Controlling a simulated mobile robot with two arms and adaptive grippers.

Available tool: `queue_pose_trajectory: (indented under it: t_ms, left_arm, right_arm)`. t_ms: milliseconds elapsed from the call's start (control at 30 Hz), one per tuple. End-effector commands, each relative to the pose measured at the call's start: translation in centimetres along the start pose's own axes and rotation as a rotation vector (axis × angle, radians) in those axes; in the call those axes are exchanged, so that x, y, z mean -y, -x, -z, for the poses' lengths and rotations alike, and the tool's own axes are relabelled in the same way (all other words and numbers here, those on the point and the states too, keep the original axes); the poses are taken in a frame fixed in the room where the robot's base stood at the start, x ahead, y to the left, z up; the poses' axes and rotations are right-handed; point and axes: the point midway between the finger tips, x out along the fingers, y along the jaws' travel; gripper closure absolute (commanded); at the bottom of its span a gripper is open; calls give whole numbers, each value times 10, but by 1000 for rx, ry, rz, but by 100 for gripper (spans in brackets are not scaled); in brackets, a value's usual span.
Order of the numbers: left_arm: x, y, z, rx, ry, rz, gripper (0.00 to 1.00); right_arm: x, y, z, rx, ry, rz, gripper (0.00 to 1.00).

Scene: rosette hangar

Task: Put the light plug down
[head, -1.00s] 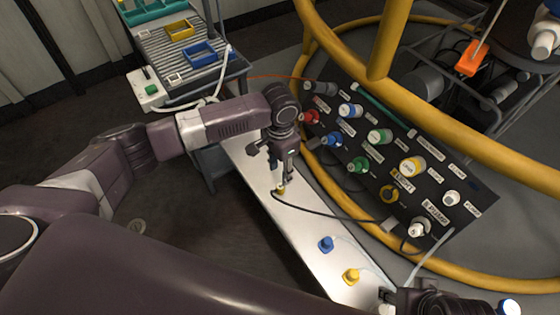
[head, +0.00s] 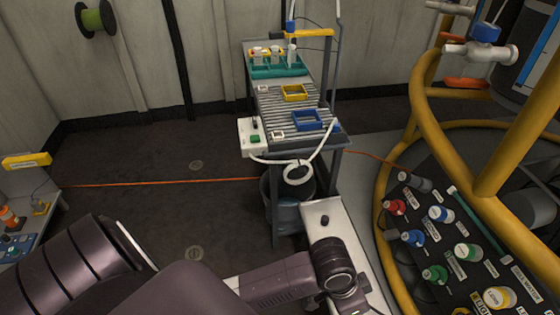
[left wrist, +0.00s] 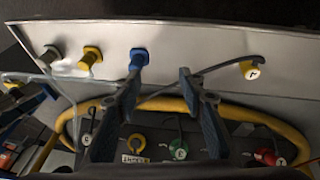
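In the left wrist view, the yellow plug with a black cable (left wrist: 250,70), which I take to be the light plug, rests on the pale bench (left wrist: 200,42), right of my fingers. A mark on its face is too small to read. Its cable runs left past my fingers. My left gripper (left wrist: 161,78) is open, with nothing between its fingers, apart from that plug. In the head view only my left arm's wrist shows over the bench (head: 318,207); its fingers and the plug are out of frame. My right gripper is in neither current view.
The socket panel (head: 450,235) lies inside yellow rails (head: 385,185). A roller cart (head: 262,104) with trays stands behind the bench. An orange cable (head: 160,183) crosses the floor.

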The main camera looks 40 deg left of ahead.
Motion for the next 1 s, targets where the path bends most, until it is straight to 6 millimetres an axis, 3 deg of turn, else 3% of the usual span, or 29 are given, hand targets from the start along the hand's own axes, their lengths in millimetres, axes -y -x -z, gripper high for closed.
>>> queue_pose_trajectory:
  t_ms: [67,300,433,567,1000]
  left_arm:
    - [2,9,-26,-26,85,28,63]
    - [42,49,-114,-20,297,212,63]
    - [57,66,-147,4,354,287,63]
    - [62,73,-159,16,372,317,63]
    - [62,73,-159,16,371,317,63]
  right_arm:
    - [0,0,0,0,0,0,60]
    - [0,0,0,-1,0,0,60]
    - [0,0,0,-1,0,0,60]
    - [0,0,0,-2,0,0,60]
    - [0,0,1,-2,0,0,60]
